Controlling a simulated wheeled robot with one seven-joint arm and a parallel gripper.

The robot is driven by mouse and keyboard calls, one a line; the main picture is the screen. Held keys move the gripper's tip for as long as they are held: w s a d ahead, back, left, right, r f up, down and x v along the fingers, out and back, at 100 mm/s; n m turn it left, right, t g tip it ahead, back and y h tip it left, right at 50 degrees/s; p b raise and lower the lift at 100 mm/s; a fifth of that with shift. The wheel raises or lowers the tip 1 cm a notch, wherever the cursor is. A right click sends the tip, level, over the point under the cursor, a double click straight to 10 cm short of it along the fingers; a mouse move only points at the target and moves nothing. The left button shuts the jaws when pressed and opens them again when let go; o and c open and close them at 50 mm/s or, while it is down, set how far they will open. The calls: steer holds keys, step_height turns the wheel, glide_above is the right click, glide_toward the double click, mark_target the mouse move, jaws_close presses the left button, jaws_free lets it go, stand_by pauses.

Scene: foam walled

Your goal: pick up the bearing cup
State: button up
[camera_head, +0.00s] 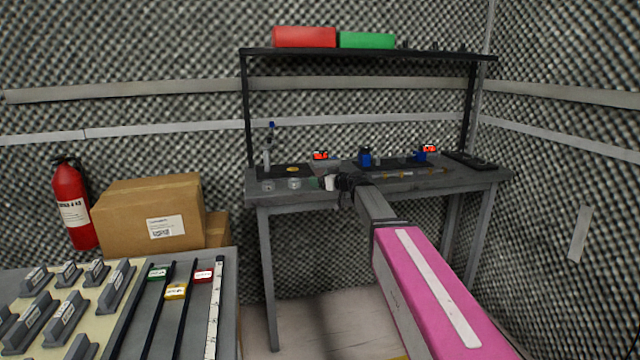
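Two small grey, round, cup-like parts stand near the front left edge of the far workbench (470,182): one part (268,185) at the left and another part (294,183) just right of it. I cannot tell which one is the bearing cup. My arm reaches from the lower right to the bench. My gripper (336,183) is small and dark at its end, at the bench's front edge, right of the two parts. A small whitish piece (329,182) shows at the fingertips. Whether the fingers hold it or are open is too small to tell.
Small devices with red displays (320,155) and blue tools (365,156) stand farther back on the bench. A shelf (400,53) with red and green boxes hangs above. A near table (230,300) with grey blocks, cardboard boxes (150,215) and a fire extinguisher (74,205) are at left.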

steer(key=shift+w+a, duration=0.3)
steer(key=shift+a, duration=0.05)
steer(key=c, duration=1)
